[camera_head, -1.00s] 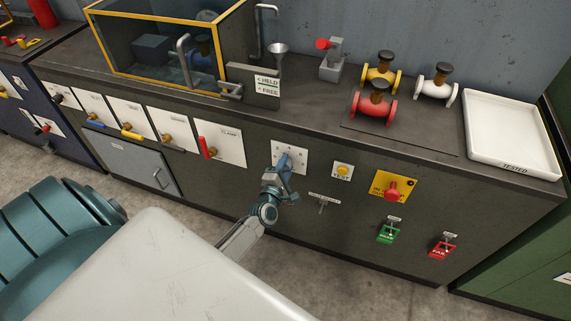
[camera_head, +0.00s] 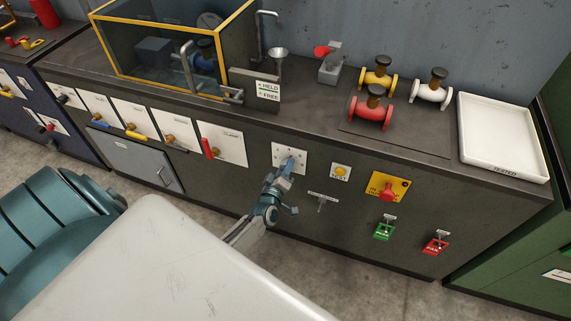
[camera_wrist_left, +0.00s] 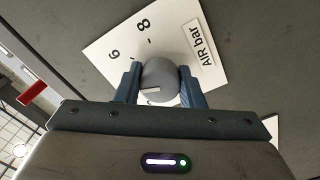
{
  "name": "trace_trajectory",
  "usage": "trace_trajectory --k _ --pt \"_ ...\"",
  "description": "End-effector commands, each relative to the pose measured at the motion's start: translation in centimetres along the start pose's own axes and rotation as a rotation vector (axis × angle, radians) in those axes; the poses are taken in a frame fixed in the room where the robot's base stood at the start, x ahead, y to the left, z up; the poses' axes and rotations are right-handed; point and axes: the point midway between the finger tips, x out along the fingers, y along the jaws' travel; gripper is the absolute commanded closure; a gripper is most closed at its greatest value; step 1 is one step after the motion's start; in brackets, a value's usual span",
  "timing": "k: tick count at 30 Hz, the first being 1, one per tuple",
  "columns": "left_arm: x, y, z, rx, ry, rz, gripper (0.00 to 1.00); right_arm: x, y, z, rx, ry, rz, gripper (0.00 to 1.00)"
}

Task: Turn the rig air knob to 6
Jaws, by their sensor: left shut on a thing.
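The air knob (camera_wrist_left: 160,78) is a round grey knob with a short pale mark on its face. It sits on a white dial plate (camera_wrist_left: 130,38) labelled "AIR bar", with an 8 and what looks like a 6 visible; the other numbers are hidden. In the head view the plate (camera_head: 278,151) is on the dark bench front. My left gripper (camera_head: 288,166) reaches the plate from below and is shut on the knob. In the wrist view its two blue fingers (camera_wrist_left: 160,84) touch either side of the knob. My right gripper is not in view.
A TEST button (camera_head: 341,171), a yellow plate with a red button (camera_head: 387,191) and a small T-handle (camera_head: 322,200) lie to the right. A red-handled lever (camera_head: 207,148) is on the left. The bench top holds several valves and a white tray (camera_head: 503,140).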

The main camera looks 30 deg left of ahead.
Motion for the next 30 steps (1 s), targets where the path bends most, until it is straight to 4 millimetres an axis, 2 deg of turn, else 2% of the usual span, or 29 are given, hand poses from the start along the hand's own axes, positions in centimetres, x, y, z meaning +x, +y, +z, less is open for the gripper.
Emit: trace_trajectory --k 5,15,30 --pt "-0.1 0.1 0.0 0.162 -0.003 -0.003 0.88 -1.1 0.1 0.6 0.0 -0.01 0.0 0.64" --pt "-0.1 0.0 0.0 0.407 -0.003 -0.002 0.88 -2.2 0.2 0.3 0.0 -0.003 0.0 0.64" --pt "-0.1 -0.2 0.1 0.53 -0.002 -0.002 0.88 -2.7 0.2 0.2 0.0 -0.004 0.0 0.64"
